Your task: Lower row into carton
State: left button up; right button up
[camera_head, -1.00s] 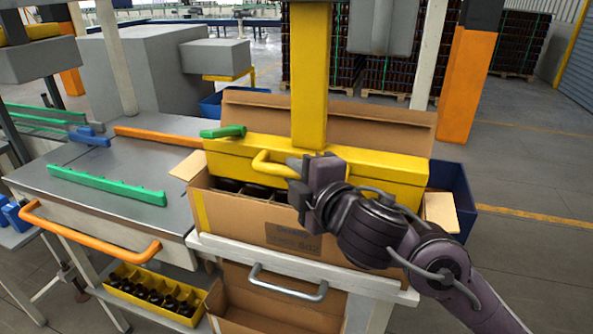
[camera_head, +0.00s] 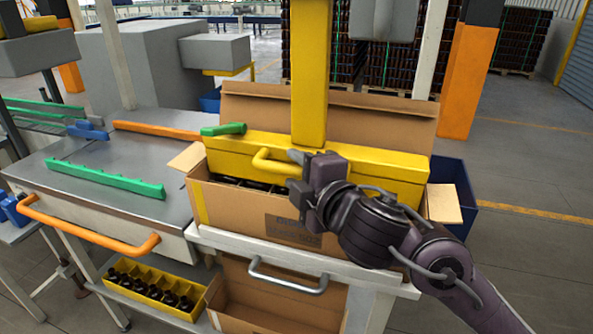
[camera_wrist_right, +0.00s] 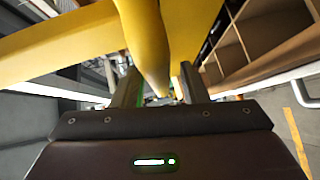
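A yellow box-shaped lifting head (camera_head: 395,168) hangs from a yellow column (camera_head: 311,75) over the open cardboard carton (camera_head: 232,208). Its lower edge is close to the carton's front rim. Dark shapes show in the narrow gap between them; I cannot tell whether they are bottles. A yellow handle (camera_head: 262,159) sticks out of the head's front. My right gripper (camera_head: 294,171) is at the right end of this handle, its fingers apart above and below. The right wrist view shows the spread fingers (camera_wrist_right: 158,92) with yellow parts beyond. My left gripper is out of view.
A yellow crate (camera_head: 190,312) of dark bottles stands on the lower shelf, beside another open carton (camera_head: 250,322). A grey handle (camera_head: 288,282) juts from the carton's shelf (camera_head: 230,242). A metal table (camera_head: 95,170) with a green rail (camera_head: 105,180) is at left.

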jog(key=p+v, duration=0.1)
jog(key=v, duration=0.6)
jog(key=shift+s, duration=0.25)
jog(key=shift+d, duration=0.1)
